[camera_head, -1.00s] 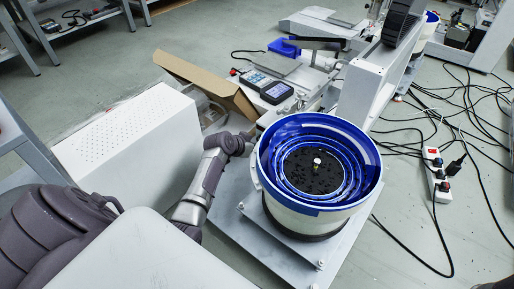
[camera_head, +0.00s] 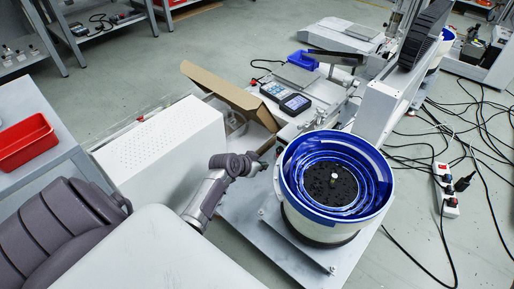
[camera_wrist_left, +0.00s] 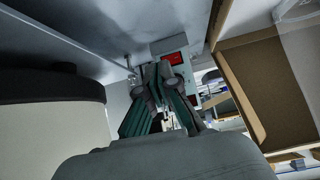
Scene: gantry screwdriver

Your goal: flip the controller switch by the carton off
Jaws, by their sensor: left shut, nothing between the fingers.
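The open cardboard carton (camera_head: 232,98) stands beside the white perforated box in the head view. Its brown wall (camera_wrist_left: 265,90) fills the right of the left wrist view. My left gripper (camera_head: 262,166) is between the carton and the blue-rimmed bowl feeder (camera_head: 290,200). In the left wrist view my left gripper (camera_wrist_left: 158,72) is shut and empty, its fingertips in front of a pale controller box with a red switch (camera_wrist_left: 176,58). I cannot tell whether the fingertips touch the switch, or which way it is set. The fingers hide part of the box. My right gripper is out of view.
The white perforated box (camera_head: 160,150) is left of my left arm. Two units with displays (camera_head: 285,97) sit behind the carton. A red bin (camera_head: 26,142) is on the left bench. Cables and a power strip (camera_head: 445,190) lie on the floor at right.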

